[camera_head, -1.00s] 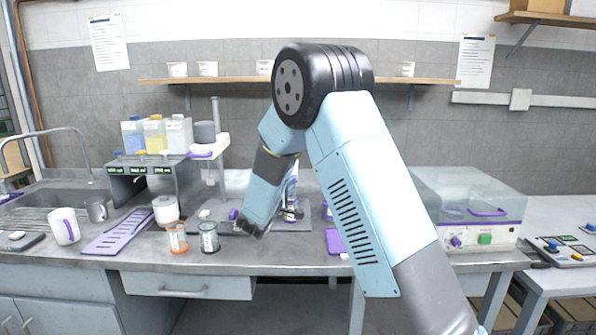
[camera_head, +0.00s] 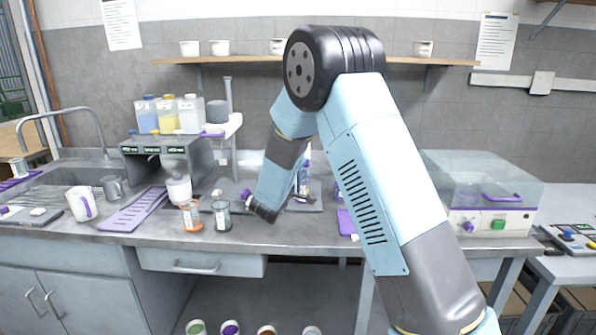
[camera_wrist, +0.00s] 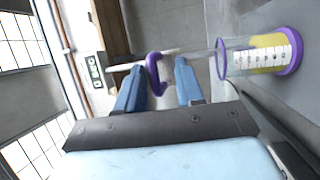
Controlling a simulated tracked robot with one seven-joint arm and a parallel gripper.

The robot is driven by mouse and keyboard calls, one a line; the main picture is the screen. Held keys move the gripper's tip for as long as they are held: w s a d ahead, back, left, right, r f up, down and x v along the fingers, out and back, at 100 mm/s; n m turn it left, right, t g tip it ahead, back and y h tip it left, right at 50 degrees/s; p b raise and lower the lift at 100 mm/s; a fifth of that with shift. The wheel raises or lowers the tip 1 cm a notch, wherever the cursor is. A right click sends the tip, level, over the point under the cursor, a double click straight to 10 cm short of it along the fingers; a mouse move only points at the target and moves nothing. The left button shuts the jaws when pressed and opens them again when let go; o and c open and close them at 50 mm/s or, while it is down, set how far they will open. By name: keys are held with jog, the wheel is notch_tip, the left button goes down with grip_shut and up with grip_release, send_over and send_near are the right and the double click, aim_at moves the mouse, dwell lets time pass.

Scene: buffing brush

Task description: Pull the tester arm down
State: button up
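A stand with an upright post (camera_head: 228,105), a grey cylinder (camera_head: 217,111) and a white, purple-edged arm (camera_head: 222,127) rises at the back of the bench; it looks like the tester, with its arm raised. My gripper (camera_head: 263,210) is low over the bench, in front and right of this stand. In the wrist view my gripper (camera_wrist: 158,88) has its two blue fingers apart. A purple C-shaped handle (camera_wrist: 153,74) on a pale rod lies between the fingertips; I cannot tell whether they touch it. A purple knob-like part (camera_head: 247,194) shows beside the gripper in the head view.
A clear graduated cylinder with a purple base (camera_wrist: 287,52) stands close to the right of the fingers. Two small jars (camera_head: 192,216) (camera_head: 222,217), a purple slotted board (camera_head: 135,209) and a mug (camera_head: 82,204) are to the left. A clear-lidded machine (camera_head: 490,195) stands at the right.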

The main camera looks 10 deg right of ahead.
jog(key=v, duration=1.3)
jog(key=shift+s+f, duration=0.15)
jog(key=shift+s, duration=0.15)
jog(key=shift+a, duration=0.15)
dwell(0.9)
